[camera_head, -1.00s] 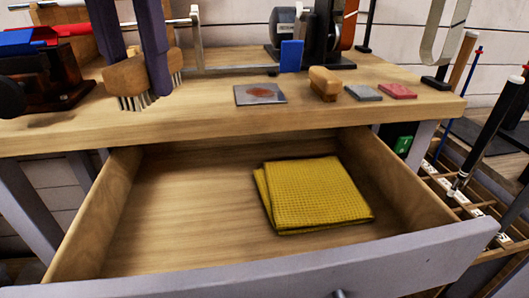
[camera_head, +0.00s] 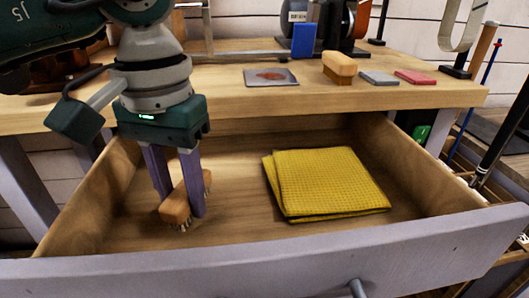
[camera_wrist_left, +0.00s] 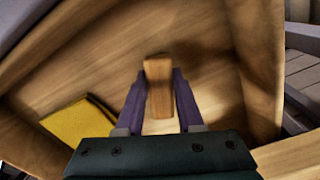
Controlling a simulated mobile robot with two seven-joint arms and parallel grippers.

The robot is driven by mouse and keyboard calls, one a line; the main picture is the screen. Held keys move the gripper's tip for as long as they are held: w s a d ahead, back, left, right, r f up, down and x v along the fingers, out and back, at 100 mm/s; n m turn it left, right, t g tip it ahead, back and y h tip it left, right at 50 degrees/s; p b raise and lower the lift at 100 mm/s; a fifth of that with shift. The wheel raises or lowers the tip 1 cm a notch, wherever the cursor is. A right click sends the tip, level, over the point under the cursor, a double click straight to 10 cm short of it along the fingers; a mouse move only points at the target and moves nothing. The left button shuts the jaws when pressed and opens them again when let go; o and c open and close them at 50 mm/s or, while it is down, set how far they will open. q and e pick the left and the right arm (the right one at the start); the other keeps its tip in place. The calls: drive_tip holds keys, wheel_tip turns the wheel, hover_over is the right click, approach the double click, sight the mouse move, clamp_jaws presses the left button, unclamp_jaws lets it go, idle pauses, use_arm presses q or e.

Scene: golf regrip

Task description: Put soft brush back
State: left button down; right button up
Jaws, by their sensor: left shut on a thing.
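My left gripper (camera_head: 178,188) is shut on a wooden brush (camera_head: 176,208) with bristles pointing down. It holds the brush inside the open drawer (camera_head: 300,258), in the left part. In the left wrist view the brush's wooden back (camera_wrist_left: 158,85) shows between the two purple fingers (camera_wrist_left: 159,95). I cannot tell whether the bristles touch the drawer floor. A second brush with a wooden back (camera_head: 340,68) sits on the bench top. My right gripper is not in view.
A folded yellow cloth (camera_head: 325,183) lies in the drawer, right of the held brush; it also shows in the left wrist view (camera_wrist_left: 78,122). On the bench top (camera_head: 225,98) are a stained grey sheet (camera_head: 270,77), a grey block (camera_head: 379,78) and a red block (camera_head: 416,77). The drawer floor between brush and cloth is bare.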

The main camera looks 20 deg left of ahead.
sight(181, 193)
use_arm(q)
drive_tip(key=shift+f, duration=0.75)
drive_tip(key=shift+f, duration=0.1)
drive_tip(key=c, duration=0.5)
unclamp_jaws()
drive_tip(key=shift+c, duration=0.2)
drive_tip(key=shift+r, duration=0.4)
wheel_tip(181, 193, up, 12)
drive_tip(key=p, duration=0.1)
drive_tip(key=shift+f+p, duration=0.2)
drive_tip(key=shift+p, duration=0.2)
